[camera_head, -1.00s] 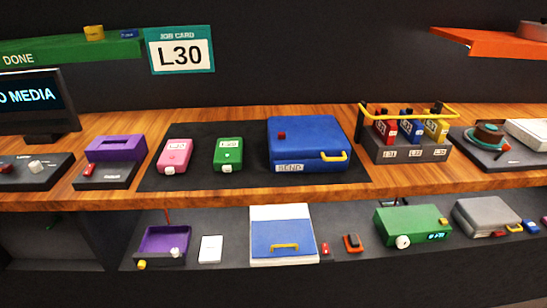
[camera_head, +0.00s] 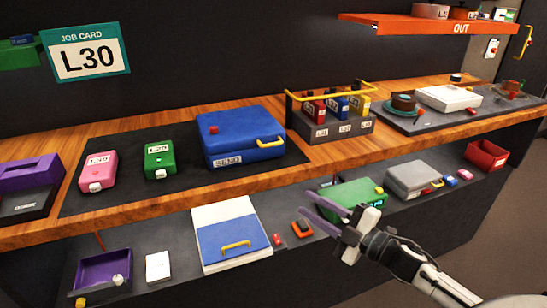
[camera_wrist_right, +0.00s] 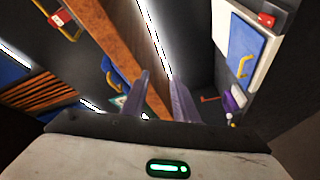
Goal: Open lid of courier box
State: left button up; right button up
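A blue box (camera_head: 240,138) with a yellow handle (camera_head: 270,142) and a small red block on top stands on the wooden counter, its lid shut. I cannot tell from labels which one is the courier box. My right gripper (camera_head: 304,203) is open and empty, in front of the lower shelf, right of both. Its fingers (camera_wrist_right: 160,95) are apart in the right wrist view. My left gripper is out of view.
A green device (camera_head: 345,197) stands behind my right gripper on the lower shelf, with a grey case (camera_head: 412,178) further right. A rack with a yellow rail (camera_head: 330,125) stands right of the blue box. Pink (camera_head: 98,170) and green (camera_head: 159,160) boxes stand left of it.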

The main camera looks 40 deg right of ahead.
notch_tip(320, 180, up, 11)
jog(key=w+d+n+g+y+b, duration=0.1)
jog(key=d+n+y, duration=0.1)
jog(key=n+y, duration=0.65)
jog(key=w+a, duration=0.1)
jog(key=w, duration=0.2)
jog(key=w+a+r+n+h, duration=0.1)
jog(key=w+a, duration=0.1)
jog(key=w, duration=0.1)
jog(key=w+a+r+n+h, duration=0.1)
jog(key=w+a, duration=0.1)
jog(key=w, duration=0.1)
jog(key=shift+a+n+g, duration=0.2)
jog(key=shift+n+g, duration=0.05)
jog(key=shift+g, duration=0.05)
jog(key=shift+s, duration=0.1)
grip_shut()
